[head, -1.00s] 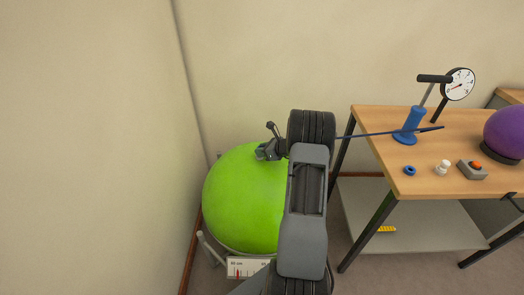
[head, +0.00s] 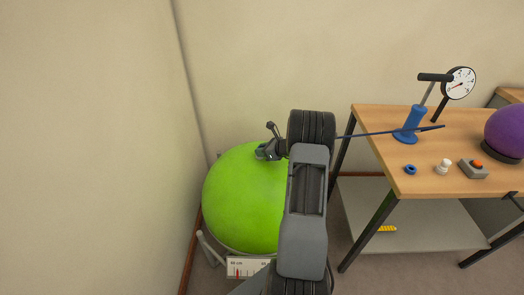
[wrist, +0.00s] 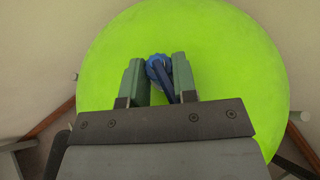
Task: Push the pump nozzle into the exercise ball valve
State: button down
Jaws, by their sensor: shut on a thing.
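In the head view my gripper (head: 266,154) is at the top of the ball, partly hidden by my arm. The ball valve is hidden, and I cannot tell whether the nozzle tip is in it. The blue pump (head: 410,127) stands on the table, and its blue hose (head: 365,133) runs left behind my arm.
A wooden table (head: 440,183) stands to the right. On it are a pressure gauge (head: 459,82), a blue ring (head: 410,170), a white plug (head: 443,167), a grey box with a red button (head: 473,169) and a purple ball (head: 507,132). A size card (head: 247,267) stands before the green ball.

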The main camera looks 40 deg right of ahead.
dwell(0.4)
jog(key=c, duration=0.8)
grip_release()
jog(key=shift+p+v, duration=1.05)
jog(key=shift+v, duration=1.35)
jog(key=shift+s+d+r, duration=0.2)
jog(key=shift+s+r, duration=0.05)
jog(key=shift+s, duration=0.25)
